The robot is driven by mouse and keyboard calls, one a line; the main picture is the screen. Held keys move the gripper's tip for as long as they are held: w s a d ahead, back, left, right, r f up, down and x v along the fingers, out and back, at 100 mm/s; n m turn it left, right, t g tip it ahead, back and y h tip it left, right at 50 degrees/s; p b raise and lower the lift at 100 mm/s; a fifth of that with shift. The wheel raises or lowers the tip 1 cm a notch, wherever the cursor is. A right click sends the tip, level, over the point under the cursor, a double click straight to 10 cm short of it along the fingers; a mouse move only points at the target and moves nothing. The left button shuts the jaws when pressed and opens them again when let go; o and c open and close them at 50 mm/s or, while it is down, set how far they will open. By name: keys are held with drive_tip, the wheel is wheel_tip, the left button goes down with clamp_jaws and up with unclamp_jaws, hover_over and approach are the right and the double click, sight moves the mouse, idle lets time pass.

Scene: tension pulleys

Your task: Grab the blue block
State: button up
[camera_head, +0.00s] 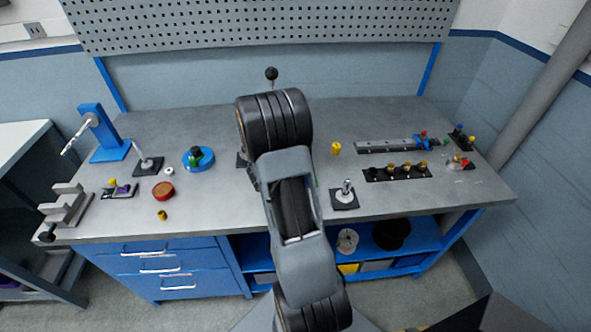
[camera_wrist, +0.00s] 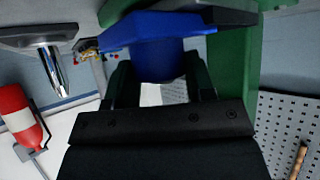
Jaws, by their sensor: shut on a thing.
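The blue block (camera_wrist: 158,45) fills the upper middle of the wrist view, with a wide angular top and a narrower lower part. My gripper (camera_wrist: 160,78) is shut on it, its two dark fingers on either side of the lower part. A green part (camera_wrist: 238,65) stands close on the right and partly crosses behind the dark piece at the top; whether it touches the block I cannot tell. In the head view my own arm covers the middle of the bench and hides the gripper and the block.
The grey bench (camera_head: 390,195) carries a blue stand (camera_head: 100,135), a blue round dish (camera_head: 198,160), a red round part (camera_head: 163,192), a yellow piece (camera_head: 336,148), a metal post on a black base (camera_head: 345,197) and a dark rail (camera_head: 398,174). A perforated board (camera_head: 260,25) rises behind.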

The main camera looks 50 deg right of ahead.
drive_tip(key=o, duration=1.2)
drive_tip(key=p+v, duration=0.1)
drive_tip(key=v, duration=1.2)
drive_tip(key=shift+s+a+r, duration=0.1)
drive_tip(key=shift+a+r, duration=0.15)
drive_tip(key=shift+r, duration=0.05)
